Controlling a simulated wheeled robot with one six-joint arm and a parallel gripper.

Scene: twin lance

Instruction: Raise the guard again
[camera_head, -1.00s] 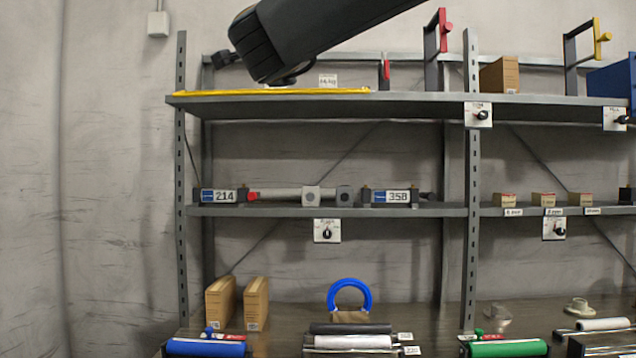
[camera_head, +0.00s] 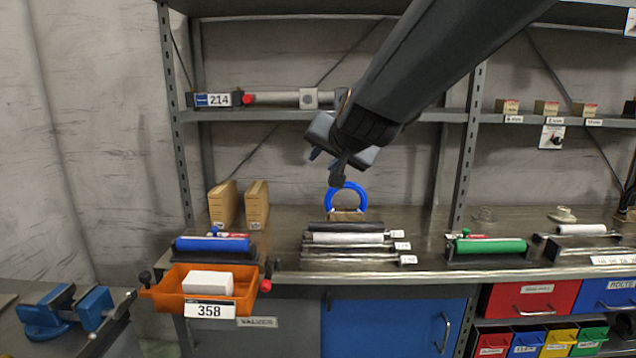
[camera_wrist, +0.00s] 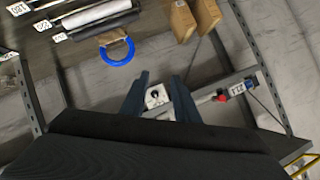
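I cannot make out a part that is clearly the guard; a yellow bar (camera_wrist: 303,165) shows at the lower right corner of the wrist view. My gripper (camera_head: 337,170) hangs in front of the middle shelf, pointing down toward the blue ring. In the wrist view its two fingers (camera_wrist: 160,92) are apart, with nothing between them but the white dial plate (camera_wrist: 157,96) in the background. The grey tube (camera_head: 285,98) with a red end lies on the middle shelf beside the box marked 214 (camera_head: 212,100). My arm hides the tube's right part.
An orange tray (camera_head: 170,301) marked 358 holds a white block. A blue vise (camera_head: 66,312) sits at lower left. Shelf posts (camera_head: 468,145) flank my arm.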

